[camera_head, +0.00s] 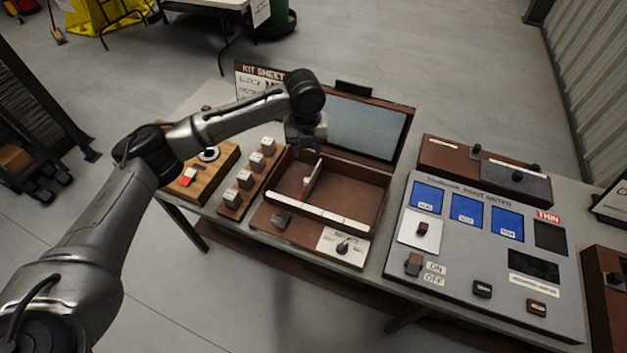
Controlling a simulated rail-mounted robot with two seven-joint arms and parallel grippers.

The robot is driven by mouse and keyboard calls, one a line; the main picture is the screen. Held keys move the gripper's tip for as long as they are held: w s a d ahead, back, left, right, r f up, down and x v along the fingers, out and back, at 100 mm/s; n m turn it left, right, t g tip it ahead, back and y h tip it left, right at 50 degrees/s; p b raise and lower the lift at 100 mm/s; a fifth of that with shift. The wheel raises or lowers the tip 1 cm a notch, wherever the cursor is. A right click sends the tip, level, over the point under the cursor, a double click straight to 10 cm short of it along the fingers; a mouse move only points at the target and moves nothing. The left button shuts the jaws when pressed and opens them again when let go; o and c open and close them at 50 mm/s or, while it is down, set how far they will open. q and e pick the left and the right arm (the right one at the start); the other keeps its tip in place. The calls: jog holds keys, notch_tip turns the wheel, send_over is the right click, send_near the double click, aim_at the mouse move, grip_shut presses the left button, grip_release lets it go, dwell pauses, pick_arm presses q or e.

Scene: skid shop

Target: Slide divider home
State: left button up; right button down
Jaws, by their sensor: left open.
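The divider (314,178) is a thin light panel standing upright inside the open brown tray box (360,187), left of its middle. A red mark shows near its lower part. A white scale strip (318,214) runs along the box's front wall. My left gripper (307,150) is above the back left part of the box, pointing down close to the divider's back end. It is open; its fingertips are small and partly hidden, and I cannot tell whether they touch the divider. My right gripper is not in view.
Several labelled blocks (245,179) stand on a rack left of the box. A screen (366,128) stands behind it. The grey paint meter panel (484,256) is on the right. A small knob (342,248) sits in front of the box.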

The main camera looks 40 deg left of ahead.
aim_at(307, 180)
pick_arm(q)
notch_tip(307, 180, down, 14)
jog(key=m+b, duration=0.2)
jog(key=m, duration=0.3)
jog(key=shift+s+r+b, duration=0.1)
jog(key=shift+s+b, duration=0.05)
jog(key=shift+b, duration=0.25)
jog(key=shift+c, duration=0.4)
grip_shut()
